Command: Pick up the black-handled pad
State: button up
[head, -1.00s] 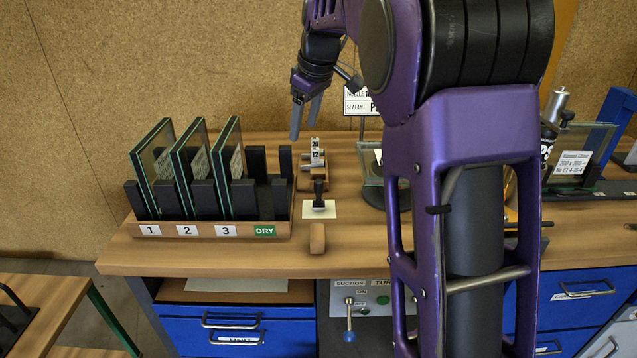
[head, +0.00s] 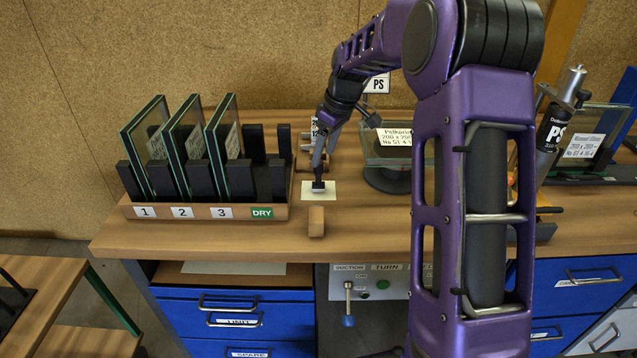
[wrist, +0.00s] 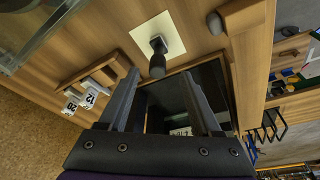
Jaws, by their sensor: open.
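The black-handled pad (head: 318,188) stands on a pale square sheet (head: 331,192) on the bench, behind a small wooden block. In the wrist view the pad (wrist: 157,62) has its dark handle pointing up toward the camera. My gripper (head: 321,168) is directly above the pad, pointing down, and hides most of its handle in the head view. In the wrist view my gripper (wrist: 160,74) has its two fingers apart, with the handle's end at the gap between the fingertips. Nothing is held. I cannot tell how far down the handle the fingertips reach.
A wooden rack (head: 200,212) with glass panes in slots stands left of the pad. The wooden block (head: 317,222) lies in front. A dark round stand with a glass pane (head: 393,142) is to the right. A rack with number tags (wrist: 88,92) is close by.

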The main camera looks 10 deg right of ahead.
aim_at(321, 162)
jog(key=x, duration=0.6)
jog(key=shift+w+f+b, duration=0.25)
jog(key=shift+f+b, duration=0.05)
jog(key=shift+b, duration=0.05)
grip_shut()
